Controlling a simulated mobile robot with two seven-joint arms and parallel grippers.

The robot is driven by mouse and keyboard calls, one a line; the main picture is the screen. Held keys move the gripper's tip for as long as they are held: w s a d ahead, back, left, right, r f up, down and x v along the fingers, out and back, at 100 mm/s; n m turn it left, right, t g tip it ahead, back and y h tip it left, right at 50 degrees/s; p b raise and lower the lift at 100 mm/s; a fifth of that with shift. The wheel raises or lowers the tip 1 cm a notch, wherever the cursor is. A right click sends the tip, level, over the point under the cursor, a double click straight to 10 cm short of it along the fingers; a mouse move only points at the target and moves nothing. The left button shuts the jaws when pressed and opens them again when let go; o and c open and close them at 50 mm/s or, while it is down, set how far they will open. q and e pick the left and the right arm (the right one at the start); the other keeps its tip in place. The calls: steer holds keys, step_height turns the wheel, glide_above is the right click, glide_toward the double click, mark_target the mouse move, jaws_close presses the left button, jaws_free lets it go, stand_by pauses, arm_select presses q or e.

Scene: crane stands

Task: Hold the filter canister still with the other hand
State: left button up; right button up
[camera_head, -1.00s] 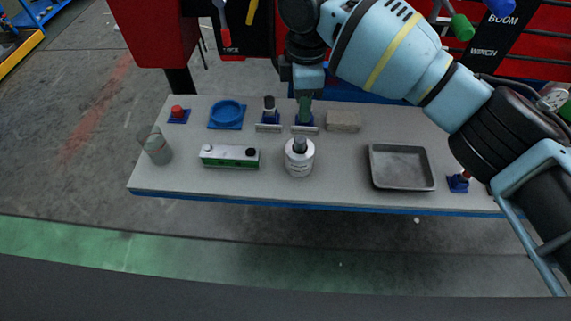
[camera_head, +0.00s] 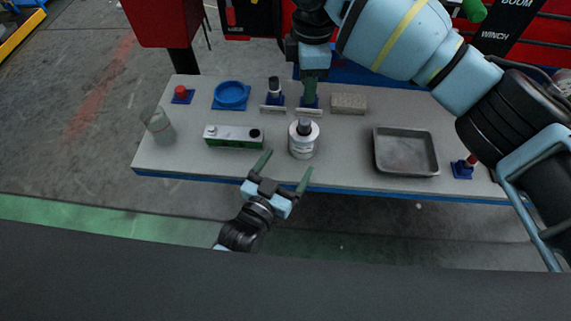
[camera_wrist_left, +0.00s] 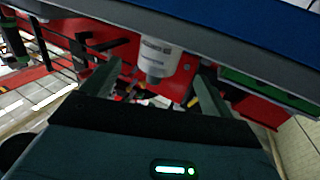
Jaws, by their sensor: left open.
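The filter canister (camera_head: 303,143), a white cylinder with a dark cap, stands upright at the table's near middle. In the left wrist view the canister (camera_wrist_left: 157,55) appears upside down, beyond and between the fingertips. My left gripper (camera_head: 285,169) is open and empty, at the table's front edge just short of the canister, its fingers pointing towards it. My right gripper (camera_head: 312,92) points down at a blue stand (camera_head: 309,108) behind the canister. Its fingers overlap in the view, so whether it holds anything is hidden.

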mark_target(297, 148)
arm_select(q)
steer(key=shift+w, duration=0.25)
steer(key=shift+x, duration=3.8)
steer(key=c, duration=1.4)
arm_select(e)
steer(key=shift+o, duration=0.4)
